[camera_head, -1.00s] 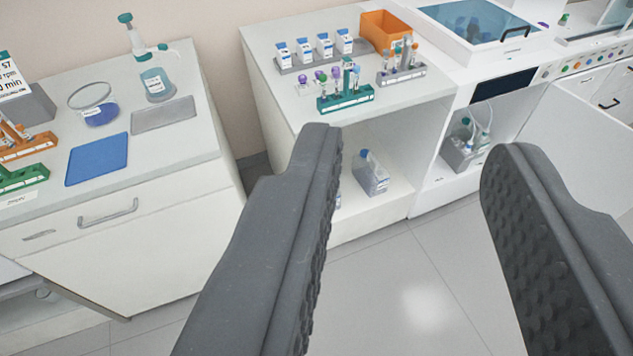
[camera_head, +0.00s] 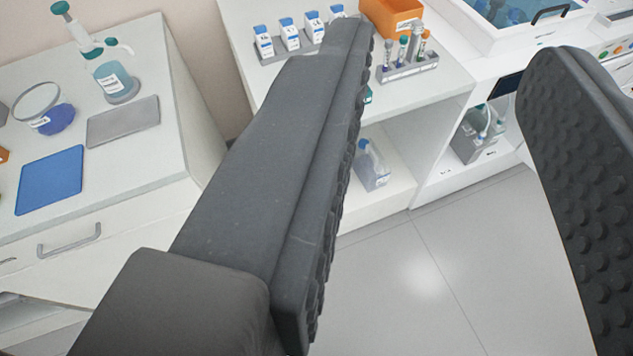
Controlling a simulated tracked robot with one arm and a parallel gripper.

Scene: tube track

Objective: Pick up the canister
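I cannot tell for certain which one is the canister. My gripper (camera_head: 448,48) is open and empty, its two dark ridged fingers wide apart. In the picture the shelf container shows between the fingers, close beside the left one, and lies well beyond them. The left finger hides part of the counter and shelf.
A left bench carries a blue mat (camera_head: 50,180), a grey plate (camera_head: 123,122) and a dispenser bottle (camera_head: 114,80). The middle counter holds a tube rack (camera_head: 408,66), an orange bin (camera_head: 391,17) and several small blue-white boxes. The grey floor (camera_head: 420,280) is clear.

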